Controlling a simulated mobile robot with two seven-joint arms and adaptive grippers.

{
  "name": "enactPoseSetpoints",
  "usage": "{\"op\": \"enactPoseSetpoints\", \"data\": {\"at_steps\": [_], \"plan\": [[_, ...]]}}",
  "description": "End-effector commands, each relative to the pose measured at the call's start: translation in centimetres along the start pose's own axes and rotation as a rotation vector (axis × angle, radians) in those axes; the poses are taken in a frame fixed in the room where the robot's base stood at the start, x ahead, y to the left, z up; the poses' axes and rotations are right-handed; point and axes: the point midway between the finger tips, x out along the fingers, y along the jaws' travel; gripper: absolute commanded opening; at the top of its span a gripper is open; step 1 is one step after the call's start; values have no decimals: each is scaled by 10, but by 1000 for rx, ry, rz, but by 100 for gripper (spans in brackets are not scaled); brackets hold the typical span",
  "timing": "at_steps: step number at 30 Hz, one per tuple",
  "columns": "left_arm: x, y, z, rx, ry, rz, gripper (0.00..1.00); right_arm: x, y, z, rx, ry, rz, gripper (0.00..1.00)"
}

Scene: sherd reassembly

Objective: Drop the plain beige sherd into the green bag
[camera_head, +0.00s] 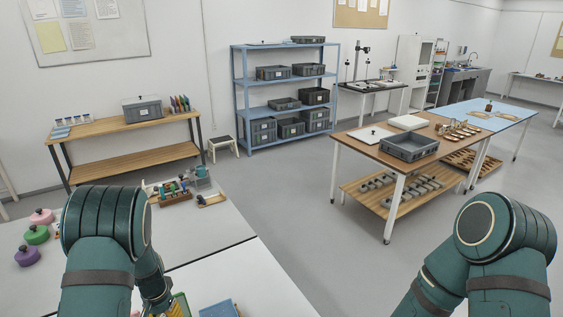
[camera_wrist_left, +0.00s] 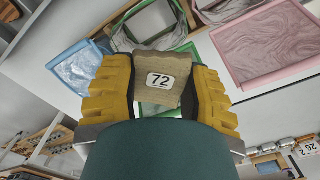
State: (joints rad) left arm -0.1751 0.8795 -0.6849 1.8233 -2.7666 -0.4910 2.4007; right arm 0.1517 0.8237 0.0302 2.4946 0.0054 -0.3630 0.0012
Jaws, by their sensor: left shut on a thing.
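A plain beige sherd (camera_wrist_left: 160,50) with a white label reading 72 is held between the yellow fingers of my left gripper (camera_wrist_left: 158,66) in the left wrist view. The green bag (camera_wrist_left: 118,18) shows as a green edge and pale film behind the sherd, partly hidden by the sherd and fingers. The sherd is in front of it in this view; I cannot tell the gap between them.
In the left wrist view, a blue-edged bag (camera_wrist_left: 72,66) lies left and a pink-edged one (camera_wrist_left: 265,42) right. In the head view, pink (camera_head: 41,216), green (camera_head: 36,235) and purple (camera_head: 27,256) knobbed objects stand on the white table (camera_head: 215,228). A rack with tools (camera_head: 175,192) stands behind.

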Motion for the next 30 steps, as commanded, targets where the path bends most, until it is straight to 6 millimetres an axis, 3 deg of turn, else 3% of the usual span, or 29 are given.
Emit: {"op": "enactPoseSetpoints", "data": {"at_steps": [12,13,15,25,30], "plan": [[3,0,0,0,1,0,8,6,2,0,0,1,1,32],[3,0,0,0,1,0,54,6,2,0,0,1,1,32],[3,0,0,0,1,0,76,6,2,0,0,1,1,32],[2,0,0,0,0,0,76,6,2,1,1,1,1,32],[-13,0,-1,2,2,-2,76,6,2,1,1,1,1,32]]}}
